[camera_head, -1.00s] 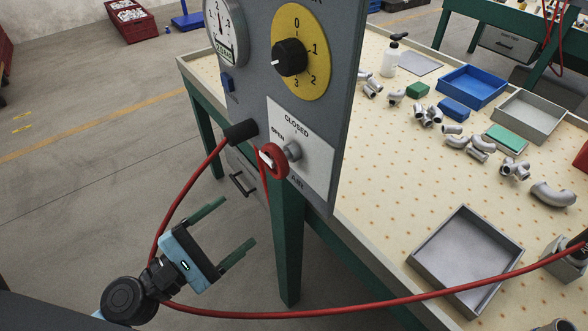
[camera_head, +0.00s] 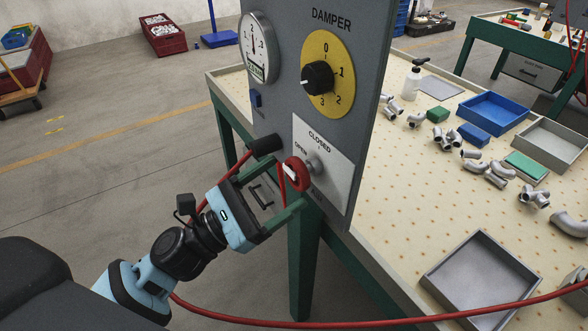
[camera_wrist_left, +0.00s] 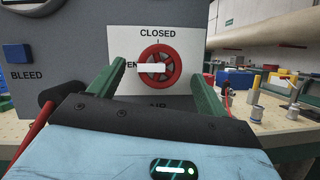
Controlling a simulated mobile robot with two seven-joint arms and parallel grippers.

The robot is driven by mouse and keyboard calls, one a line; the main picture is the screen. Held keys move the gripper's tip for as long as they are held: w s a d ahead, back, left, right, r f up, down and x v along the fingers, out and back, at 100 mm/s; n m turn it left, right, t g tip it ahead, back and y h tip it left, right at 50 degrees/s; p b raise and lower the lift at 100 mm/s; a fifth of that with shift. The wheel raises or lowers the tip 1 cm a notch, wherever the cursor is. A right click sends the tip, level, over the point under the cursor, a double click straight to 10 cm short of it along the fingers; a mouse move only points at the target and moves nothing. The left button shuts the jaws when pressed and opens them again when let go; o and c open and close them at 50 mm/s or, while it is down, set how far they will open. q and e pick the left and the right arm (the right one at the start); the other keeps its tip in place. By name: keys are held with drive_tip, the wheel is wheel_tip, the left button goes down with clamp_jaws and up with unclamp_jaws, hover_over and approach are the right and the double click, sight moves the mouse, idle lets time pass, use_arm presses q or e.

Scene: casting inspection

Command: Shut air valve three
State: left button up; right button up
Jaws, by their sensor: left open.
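The air valve is a red handwheel (camera_head: 297,173) on a white plate (camera_head: 335,172) marked OPEN at left and CLOSED at top. It also shows in the wrist view as a red wheel (camera_wrist_left: 172,55) whose white bar lies level, pointing left toward OPEN. No number three is readable on it. My left gripper (camera_head: 288,190) is open just in front of the wheel. In the wrist view its green fingers (camera_wrist_left: 159,68) stand either side of the wheel, with a gap showing on both sides. My right gripper is not in view.
The grey panel (camera_head: 362,95) also carries a yellow damper dial (camera_head: 340,60), a gauge (camera_head: 258,48) and a blue bleed button (camera_head: 256,99). A dark hose fitting (camera_head: 264,145) sits left of the wheel, with a red hose (camera_head: 350,324). Trays and pipe fittings cover the bench at right.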

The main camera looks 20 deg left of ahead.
sight(292, 177)
use_arm(q)
drive_tip(key=x, duration=0.2)
drive_tip(key=shift+w+d+r+p, duration=0.15)
drive_tip(key=shift+w+r+p, duration=0.05)
drive_tip(key=shift+r+p, duration=0.15)
drive_tip(key=shift+w+d, duration=0.45)
drive_tip(key=shift+d, duration=0.05)
drive_tip(key=c, duration=1)
